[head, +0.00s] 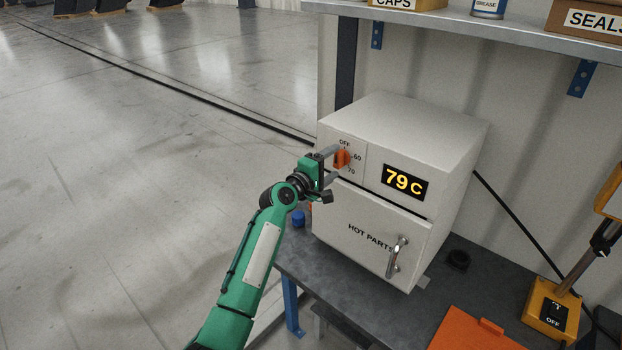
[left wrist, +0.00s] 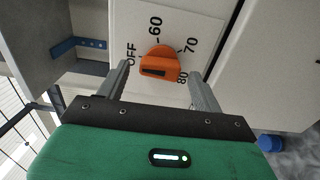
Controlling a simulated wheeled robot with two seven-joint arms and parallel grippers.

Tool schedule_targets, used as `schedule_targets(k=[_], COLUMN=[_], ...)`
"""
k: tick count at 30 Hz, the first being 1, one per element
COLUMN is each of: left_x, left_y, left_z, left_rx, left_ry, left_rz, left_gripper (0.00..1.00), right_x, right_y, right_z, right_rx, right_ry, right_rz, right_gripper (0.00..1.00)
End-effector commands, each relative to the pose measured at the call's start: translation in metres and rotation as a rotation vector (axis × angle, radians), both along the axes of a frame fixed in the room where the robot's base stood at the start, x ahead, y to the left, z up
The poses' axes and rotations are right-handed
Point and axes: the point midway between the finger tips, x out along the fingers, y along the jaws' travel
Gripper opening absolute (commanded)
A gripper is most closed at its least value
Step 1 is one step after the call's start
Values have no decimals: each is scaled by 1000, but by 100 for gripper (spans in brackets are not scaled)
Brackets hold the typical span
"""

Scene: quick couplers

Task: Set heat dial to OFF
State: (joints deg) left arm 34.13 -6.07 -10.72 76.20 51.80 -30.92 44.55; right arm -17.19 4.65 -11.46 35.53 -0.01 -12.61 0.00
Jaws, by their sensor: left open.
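The orange heat dial (head: 342,159) sits on the upper left front of a white heater cabinet (head: 400,150). Its printed scale shows OFF, 60 and 70 in the head view. In the left wrist view the dial (left wrist: 160,65) has a raised grip with a dark mark, and OFF, 60, 70 and 80 stand around it. Which number it points to is unclear. My left gripper (head: 332,165) is open in front of the dial, with one finger on each side and visible gaps between fingers and dial in the left wrist view. My right gripper is not in view.
The display (head: 405,181) reads 79 C. A door marked HOT PARTS with a metal handle (head: 397,257) is below. A blue cap (head: 298,218) stands beside the cabinet. An orange board (head: 475,330) and a yellow switch box (head: 551,309) are right. A shelf (head: 480,30) hangs above.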

Motion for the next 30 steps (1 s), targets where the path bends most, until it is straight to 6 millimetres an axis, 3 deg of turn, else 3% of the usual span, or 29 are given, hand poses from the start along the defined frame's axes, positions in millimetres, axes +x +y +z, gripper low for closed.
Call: schedule_targets(k=[18, 30], left_x=[-83, -102], left_y=[61, 75], left_z=[-4, -2], left_rx=[1, 0], left_ry=[1, 3], left_rz=[2, 1], left_gripper=[67, 67], right_x=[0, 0], right_y=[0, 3], right_z=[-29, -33], right_rx=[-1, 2], right_ry=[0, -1], right_rz=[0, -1], right_gripper=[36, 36])
